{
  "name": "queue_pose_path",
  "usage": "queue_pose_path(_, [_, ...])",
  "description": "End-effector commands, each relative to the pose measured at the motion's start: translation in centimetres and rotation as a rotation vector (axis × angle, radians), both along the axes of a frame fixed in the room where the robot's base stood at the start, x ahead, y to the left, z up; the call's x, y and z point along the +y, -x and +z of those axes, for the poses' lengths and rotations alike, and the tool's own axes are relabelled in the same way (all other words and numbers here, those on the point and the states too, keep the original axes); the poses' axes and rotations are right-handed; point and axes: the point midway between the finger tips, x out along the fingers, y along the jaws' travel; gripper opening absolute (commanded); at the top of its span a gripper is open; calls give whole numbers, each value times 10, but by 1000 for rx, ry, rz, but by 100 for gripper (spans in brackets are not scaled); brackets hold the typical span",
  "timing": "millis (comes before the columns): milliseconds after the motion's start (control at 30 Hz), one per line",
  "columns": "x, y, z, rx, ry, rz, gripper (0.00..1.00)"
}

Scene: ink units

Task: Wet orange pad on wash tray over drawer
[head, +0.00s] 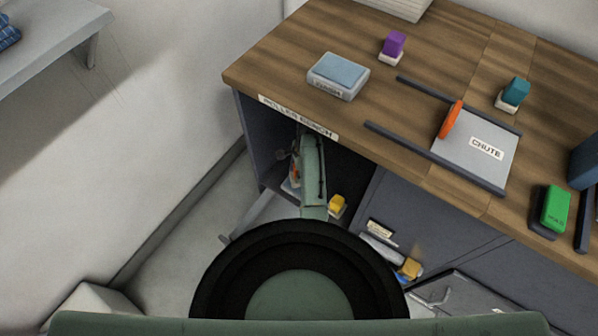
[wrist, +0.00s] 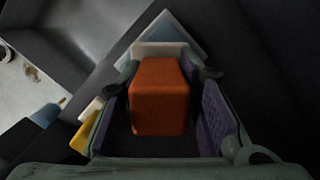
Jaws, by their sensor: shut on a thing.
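The orange pad (wrist: 160,95) is between the two purple-lined fingers of my gripper (wrist: 165,110), which is shut on it. Its cream far end faces a pale blue surface (wrist: 178,35), perhaps the wash tray. I cannot tell whether they touch. In the head view my arm reaches into the dark opening under the bench top, and only a bit of orange (head: 295,174) shows beside my gripper (head: 297,160). A drawer (head: 378,246) with a label and handle is below and right of the opening.
A yellow pad (head: 337,206) stands close right of my arm; it also shows in the wrist view (wrist: 84,132). The bench top (head: 290,60) holds a blue-topped box (head: 338,76), purple, teal and green pads, and a chute (head: 475,160) with an orange disc.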

Motion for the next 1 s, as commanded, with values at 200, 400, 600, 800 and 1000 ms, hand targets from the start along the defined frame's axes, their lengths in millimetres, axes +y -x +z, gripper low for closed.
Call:
queue_pose_path(200, [0,0,0,0,0,0,9])
queue_pose_path(400, [0,0,-4,0,0,1,9])
queue_pose_path(600, [0,0,-17,-1,-1,0,9])
queue_pose_path(800, [0,-1,-20,-1,-1,0,9])
queue_pose_path(1000, [0,-1,-19,-1,-1,0,9])
